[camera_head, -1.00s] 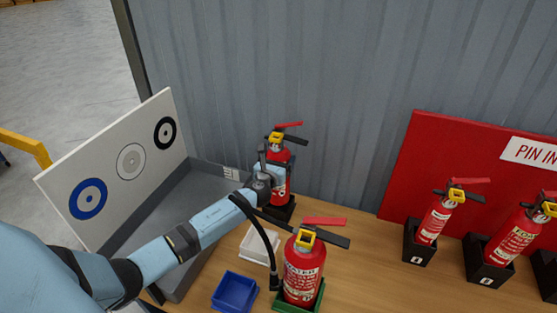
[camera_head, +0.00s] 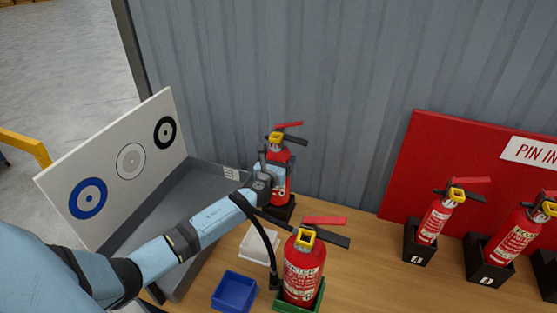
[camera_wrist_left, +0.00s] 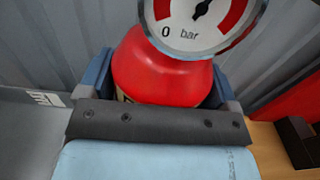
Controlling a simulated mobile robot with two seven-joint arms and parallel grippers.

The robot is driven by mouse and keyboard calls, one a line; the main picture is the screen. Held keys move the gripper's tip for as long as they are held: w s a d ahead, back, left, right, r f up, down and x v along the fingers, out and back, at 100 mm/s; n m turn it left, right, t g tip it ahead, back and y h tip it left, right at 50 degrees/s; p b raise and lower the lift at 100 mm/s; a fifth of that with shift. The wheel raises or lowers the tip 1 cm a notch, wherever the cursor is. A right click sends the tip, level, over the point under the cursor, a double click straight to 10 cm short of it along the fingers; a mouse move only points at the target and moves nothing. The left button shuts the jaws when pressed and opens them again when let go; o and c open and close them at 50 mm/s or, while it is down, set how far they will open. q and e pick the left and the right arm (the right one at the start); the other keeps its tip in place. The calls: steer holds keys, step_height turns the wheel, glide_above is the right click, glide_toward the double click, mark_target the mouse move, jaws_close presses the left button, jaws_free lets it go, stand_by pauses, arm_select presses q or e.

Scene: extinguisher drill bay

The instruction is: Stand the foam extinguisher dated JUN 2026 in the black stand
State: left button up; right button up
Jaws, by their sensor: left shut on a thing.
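A red extinguisher (camera_head: 281,153) with a yellow collar and red lever stands upright at the back of the bench. My left gripper (camera_head: 275,172) is shut around its upper body. In the left wrist view its red shoulder (camera_wrist_left: 160,72) sits between my fingers, with a pressure gauge (camera_wrist_left: 200,18) above. The black stand (camera_head: 283,211) shows at its foot; the extinguisher appears to be in it, but I cannot tell whether it is fully seated. Its type and date label are hidden or too small to read. My right gripper is not in view.
Another red extinguisher (camera_head: 302,272) stands in a green stand (camera_head: 316,303) in front. A white tray (camera_head: 259,245) and blue tray (camera_head: 234,291) lie beside it. Extinguishers in black holders (camera_head: 418,252) stand at right before a red board (camera_head: 412,165). A grey bin (camera_head: 195,215) is left.

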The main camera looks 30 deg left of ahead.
arm_select(q)
steer(key=shift+w+f+b, duration=0.1)
steer(key=shift+f+b, duration=2.2)
steer(key=shift+f, duration=0.05)
stand_by(1.2)
stand_by(0.5)
steer(key=o, duration=1.2)
steer(key=v, duration=1.4)
